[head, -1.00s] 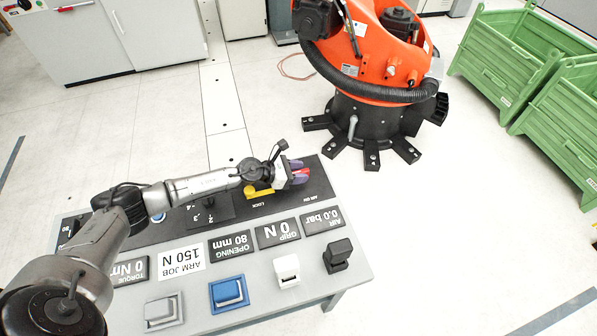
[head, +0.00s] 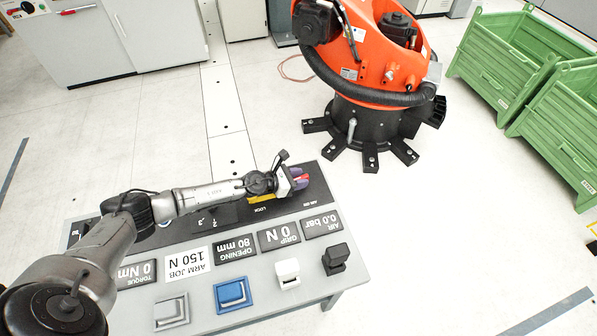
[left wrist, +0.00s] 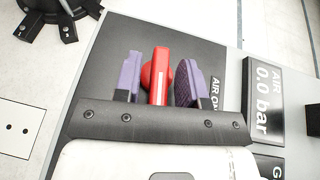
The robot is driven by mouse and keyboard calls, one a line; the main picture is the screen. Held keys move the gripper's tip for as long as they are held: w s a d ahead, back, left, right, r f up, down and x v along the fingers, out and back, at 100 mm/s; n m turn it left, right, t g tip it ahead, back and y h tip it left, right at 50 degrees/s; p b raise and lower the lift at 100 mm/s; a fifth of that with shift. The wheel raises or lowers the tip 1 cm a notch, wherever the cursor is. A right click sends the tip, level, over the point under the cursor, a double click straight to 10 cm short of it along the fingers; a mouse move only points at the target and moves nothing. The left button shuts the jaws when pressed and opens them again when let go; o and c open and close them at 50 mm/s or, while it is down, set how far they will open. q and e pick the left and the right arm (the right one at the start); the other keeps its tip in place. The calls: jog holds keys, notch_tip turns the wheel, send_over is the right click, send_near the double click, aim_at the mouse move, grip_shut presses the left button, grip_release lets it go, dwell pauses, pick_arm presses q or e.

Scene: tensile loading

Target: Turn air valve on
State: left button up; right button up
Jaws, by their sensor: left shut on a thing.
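The red air valve handle (left wrist: 161,75) stands on the dark panel beside the "AIR ON" label in the left wrist view. In the head view only a little red of it (head: 303,178) shows between my fingers. My left gripper (left wrist: 159,80) has one purple-padded finger on each side of the handle and is shut on it. Narrow gaps seem to show beside the handle from this angle. The air display (left wrist: 265,90) reads 0.0 bar; it also shows in the head view (head: 321,224). My right gripper is in neither view.
A yellow lock handle (head: 262,199) lies left of the valve, partly behind my arm. A black switch (head: 335,258), a white switch (head: 287,272) and a blue one (head: 232,294) line the table's front. An orange robot (head: 375,80) stands on the floor beyond.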

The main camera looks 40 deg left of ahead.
pick_arm(q)
jog(key=n+y+p, duration=0.2)
jog(key=p, duration=0.1)
jog(key=n+y+p, duration=0.2)
jog(key=p, duration=0.2)
jog(key=d+n+t+y+p, duration=0.1)
jog(key=y+p, duration=0.1)
jog(key=p, duration=0.2)
jog(key=shift+r+n+y, duration=0.3)
jog(key=shift+r+n, duration=0.05)
jog(key=shift+n, duration=0.05)
jog(key=n+y+p, duration=0.1)
jog(key=n+y, duration=0.1)
jog(key=y, duration=0.1)
jog(key=shift+d+f+n+g+p, duration=0.2)
jog(key=shift+n+g+p, duration=0.1)
jog(key=shift+p, duration=0.1)
jog(key=n+y, duration=0.1)
jog(key=n+g+y, duration=0.1)
jog(key=shift+w+d+f+n+y, duration=0.1)
jog(key=shift+d+f+n+y, duration=0.05)
jog(key=shift+n+y, duration=0.25)
jog(key=shift+d+f+n+g+y, duration=0.1)
jog(key=shift+n+g+y, duration=0.8)
jog(key=shift+n+y, duration=0.3)
jog(key=shift+w+n+g+y+b, duration=0.2)
jog(key=shift+n+g+y+b, duration=0.7)
jog(key=shift+n+g+y, duration=0.3)
jog(key=shift+n, duration=0.3)
